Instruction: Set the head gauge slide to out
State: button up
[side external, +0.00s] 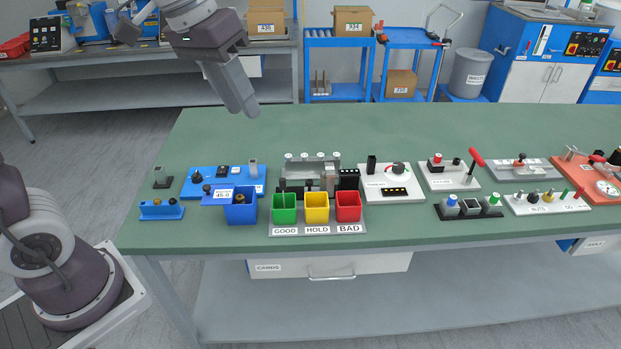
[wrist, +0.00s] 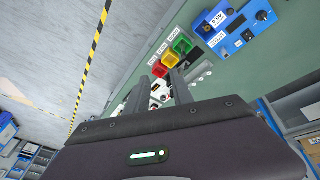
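My gripper (side external: 248,110) hangs above the back left of the green bench, well above and behind the devices, touching nothing. In the wrist view my gripper (wrist: 157,84) shows two dark fingers apart with nothing between them. I cannot read which device is the head gauge. A grey fixture (side external: 310,168) with several pale round tops stands at the bench's middle left. A flat grey plate (side external: 508,168) with a small dark-and-silver block (side external: 520,160) lies further right. Whether either carries the slide, and its setting, I cannot tell.
Green, yellow and red bins (side external: 317,205) marked GOOD, HOLD and BAD stand at the front. A blue panel (side external: 232,183) and blue bin (side external: 241,212) are left of them. A red-handled lever (side external: 476,158) rises at right. The back strip of the bench (side external: 350,125) is clear.

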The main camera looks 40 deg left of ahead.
jog(key=w+a+f+g, duration=0.1)
jog(key=w+a+f, duration=0.1)
jog(key=w+f, duration=0.3)
jog(key=w+a+f, duration=0.1)
jog(key=w+f, duration=0.1)
jog(key=w, duration=0.5)
jog(key=g+y, duration=0.1)
jog(key=g, duration=0.1)
send_near(309, 181)
jog(key=shift+d+f+m, duration=0.1)
jog(key=shift+d+m, duration=0.1)
jog(key=shift+m, duration=0.2)
notch_tip(309, 181, down, 8)
jog(key=shift+w+f, duration=0.1)
grip_shut()
